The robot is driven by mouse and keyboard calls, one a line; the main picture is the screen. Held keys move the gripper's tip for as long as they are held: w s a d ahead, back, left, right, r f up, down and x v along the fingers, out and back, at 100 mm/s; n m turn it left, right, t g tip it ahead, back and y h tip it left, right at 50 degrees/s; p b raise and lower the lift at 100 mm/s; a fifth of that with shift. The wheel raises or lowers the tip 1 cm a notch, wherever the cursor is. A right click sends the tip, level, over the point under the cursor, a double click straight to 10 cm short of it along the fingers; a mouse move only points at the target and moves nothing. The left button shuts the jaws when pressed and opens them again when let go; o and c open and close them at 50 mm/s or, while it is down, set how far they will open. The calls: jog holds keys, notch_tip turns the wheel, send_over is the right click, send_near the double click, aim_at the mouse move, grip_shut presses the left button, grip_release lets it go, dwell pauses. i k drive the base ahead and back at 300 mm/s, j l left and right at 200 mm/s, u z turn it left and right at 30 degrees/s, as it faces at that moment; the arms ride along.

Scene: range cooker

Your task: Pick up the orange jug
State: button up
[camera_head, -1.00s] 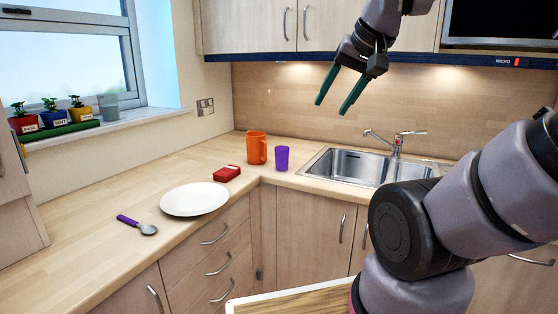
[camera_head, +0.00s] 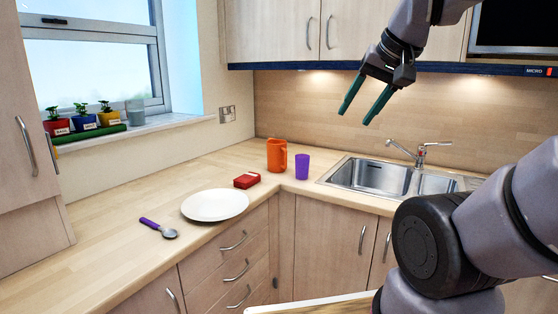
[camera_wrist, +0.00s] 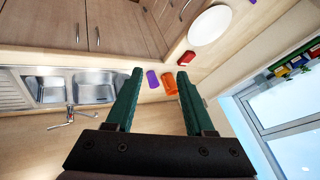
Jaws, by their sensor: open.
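The orange jug (camera_head: 276,155) stands upright on the counter near the corner, its handle toward the right in the head view. In the wrist view the orange jug (camera_wrist: 169,85) shows between and beyond my fingertips, nearer the right finger. My gripper (camera_head: 358,112) is open and empty, raised in the air above and to the right of the jug, in front of the back wall above the sink. Its two green fingers also show in the wrist view (camera_wrist: 160,73), spread apart with nothing between them.
A purple cup (camera_head: 302,166) stands just right of the jug. A red box (camera_head: 246,181), a white plate (camera_head: 215,205) and a purple-handled spoon (camera_head: 158,228) lie nearer on the counter. The sink (camera_head: 370,175) and tap (camera_head: 420,152) are to the right. Wall cupboards (camera_head: 345,35) hang above.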

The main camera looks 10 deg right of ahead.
aim_at(277, 151)
jog(key=i+l+u, duration=0.3)
jog(key=i, duration=0.3)
jog(key=i+l+u, duration=0.25)
jog(key=i+l, duration=0.3)
